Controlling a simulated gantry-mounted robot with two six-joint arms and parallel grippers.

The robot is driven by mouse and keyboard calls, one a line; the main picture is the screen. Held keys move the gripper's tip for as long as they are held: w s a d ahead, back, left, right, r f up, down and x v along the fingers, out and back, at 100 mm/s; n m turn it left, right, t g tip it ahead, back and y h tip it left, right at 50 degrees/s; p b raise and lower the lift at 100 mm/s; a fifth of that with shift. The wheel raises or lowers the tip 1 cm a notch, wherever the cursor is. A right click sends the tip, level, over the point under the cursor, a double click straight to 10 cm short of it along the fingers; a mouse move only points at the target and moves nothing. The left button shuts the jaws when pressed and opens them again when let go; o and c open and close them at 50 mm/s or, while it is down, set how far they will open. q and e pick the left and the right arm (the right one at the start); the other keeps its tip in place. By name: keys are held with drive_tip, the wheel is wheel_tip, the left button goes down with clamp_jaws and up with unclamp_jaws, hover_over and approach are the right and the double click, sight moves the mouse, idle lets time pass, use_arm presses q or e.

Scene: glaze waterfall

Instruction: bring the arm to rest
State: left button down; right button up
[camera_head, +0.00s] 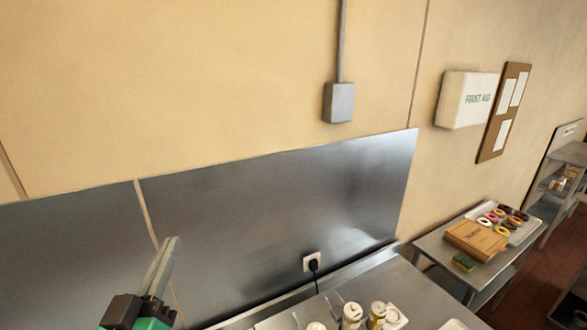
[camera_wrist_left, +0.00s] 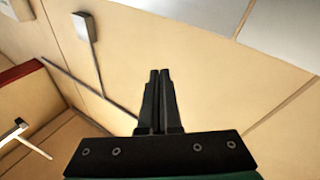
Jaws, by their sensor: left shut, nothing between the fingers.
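My left gripper (camera_head: 166,262) is at the lower left of the head view, raised in front of the steel wall panel, with its fingers pointing up. In the left wrist view my left gripper (camera_wrist_left: 160,75) has its two dark fingers together, with nothing between them. Beyond the fingers, the wrist view shows only wall and fittings. My right gripper is in neither view.
A steel counter (camera_head: 432,297) with several jars (camera_head: 352,314) runs along the bottom. A plug sits in a wall socket (camera_head: 312,261). At right, a side table holds a cardboard box (camera_head: 475,240), a sponge (camera_head: 464,263) and a donut tray. The space around the left gripper looks clear.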

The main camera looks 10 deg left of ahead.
use_arm(q)
drive_tip(key=s+d+r+m+t+h, duration=0.3)
drive_tip(key=s+d+r, duration=0.1)
drive_tip(key=r, duration=0.7)
drive_tip(key=s+d+r+m+t+h, duration=0.2)
drive_tip(key=s+r, duration=0.5)
drive_tip(key=r, duration=0.4)
drive_tip(key=shift+s+d+r+m+t+h, duration=0.3)
drive_tip(key=shift+d+m+t+h, duration=0.15)
drive_tip(key=shift+d+t, duration=0.65)
